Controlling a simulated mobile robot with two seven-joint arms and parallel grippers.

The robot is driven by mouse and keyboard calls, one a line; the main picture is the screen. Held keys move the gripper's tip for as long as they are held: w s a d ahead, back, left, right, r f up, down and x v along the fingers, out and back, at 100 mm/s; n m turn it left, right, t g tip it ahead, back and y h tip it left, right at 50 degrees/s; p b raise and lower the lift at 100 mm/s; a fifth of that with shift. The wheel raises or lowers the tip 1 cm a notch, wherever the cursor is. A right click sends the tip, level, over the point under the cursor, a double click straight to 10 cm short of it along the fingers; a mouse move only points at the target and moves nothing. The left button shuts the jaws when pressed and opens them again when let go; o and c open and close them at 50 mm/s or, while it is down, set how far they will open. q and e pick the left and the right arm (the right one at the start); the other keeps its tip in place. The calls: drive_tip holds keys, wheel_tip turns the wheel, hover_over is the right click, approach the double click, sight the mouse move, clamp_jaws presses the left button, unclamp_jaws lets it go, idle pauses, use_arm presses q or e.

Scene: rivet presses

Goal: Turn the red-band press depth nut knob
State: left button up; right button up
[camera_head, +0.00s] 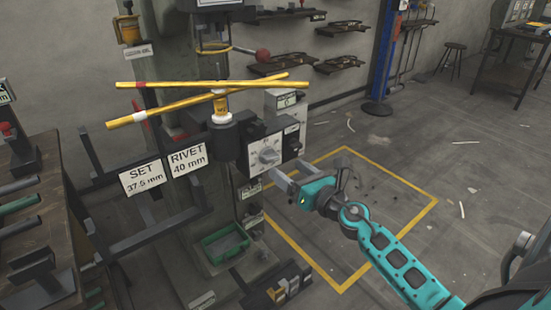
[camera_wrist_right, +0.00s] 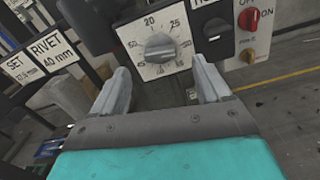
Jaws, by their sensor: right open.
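The knob (camera_head: 268,156) is a grey round dial on a light square plate on the press's control box. In the right wrist view the knob (camera_wrist_right: 159,46) shows with a scale of numbers around it, including 20 and 25. My right gripper (camera_head: 279,178) is open just in front of and below the knob. In the wrist view its two fingers (camera_wrist_right: 163,80) stand apart with nothing between them, and the knob lies beyond their tips, clear of both. My left gripper is not in view.
SET 37.5 mm (camera_head: 142,178) and RIVET 40 mm (camera_head: 188,160) signs stand left of the knob. A black switch (camera_wrist_right: 214,30) and a red button (camera_wrist_right: 250,18) sit right of the dial. A green tray (camera_head: 225,244) is below.

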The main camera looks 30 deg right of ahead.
sight(273, 159)
drive_tip(key=shift+w+a, duration=0.15)
drive_tip(key=shift+w, duration=1.4)
drive_tip(key=shift+w+a, duration=0.15)
drive_tip(key=shift+w, duration=1.4)
drive_tip(key=shift+c, duration=0.2)
drive_tip(key=c, duration=1)
